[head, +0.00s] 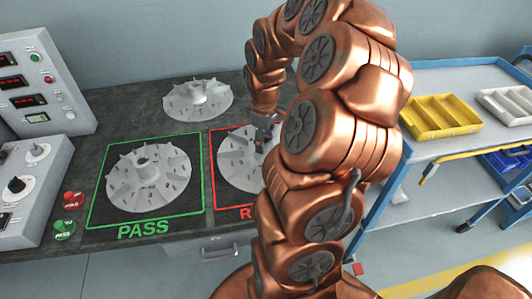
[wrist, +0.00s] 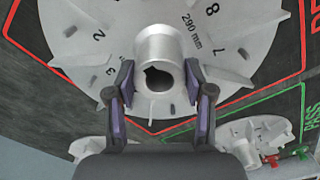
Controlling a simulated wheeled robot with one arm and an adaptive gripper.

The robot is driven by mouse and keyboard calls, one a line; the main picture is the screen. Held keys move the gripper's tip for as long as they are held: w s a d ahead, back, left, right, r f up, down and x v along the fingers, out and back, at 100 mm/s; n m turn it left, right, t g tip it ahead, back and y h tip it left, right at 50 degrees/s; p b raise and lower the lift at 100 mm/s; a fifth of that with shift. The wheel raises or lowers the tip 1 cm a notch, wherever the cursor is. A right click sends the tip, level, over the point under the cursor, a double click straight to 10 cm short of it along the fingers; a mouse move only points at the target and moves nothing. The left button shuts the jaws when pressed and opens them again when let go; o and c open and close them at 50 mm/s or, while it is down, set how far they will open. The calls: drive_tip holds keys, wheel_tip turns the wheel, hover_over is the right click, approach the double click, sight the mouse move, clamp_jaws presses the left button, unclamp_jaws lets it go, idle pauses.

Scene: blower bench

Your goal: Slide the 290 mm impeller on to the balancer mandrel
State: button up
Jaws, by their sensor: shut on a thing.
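The 290 mm impeller (wrist: 215,35) is a pale grey bladed disc with numbers and "290 mm" printed on it. In the head view it (head: 236,160) is at the red-outlined square, partly hidden behind my arm. My gripper (wrist: 160,88) is shut on its raised central hub (wrist: 160,52), one finger on each side. The hub's dark bore faces the wrist camera. In the head view my gripper (head: 262,130) is small and half hidden. I cannot tell whether the disc touches the bench. I cannot make out the balancer mandrel in either view.
Another impeller (head: 147,190) lies in the green PASS square, and one (head: 198,100) sits at the back. A control console (head: 45,90) and red and green buttons (head: 68,212) are at the left. A blue trolley with a yellow tray (head: 440,117) stands at the right.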

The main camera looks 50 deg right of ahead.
drive_tip(key=shift+r, duration=0.15)
wheel_tip(320, 180, up, 8)
drive_tip(key=p, duration=0.2)
idle(1.4)
idle(1.0)
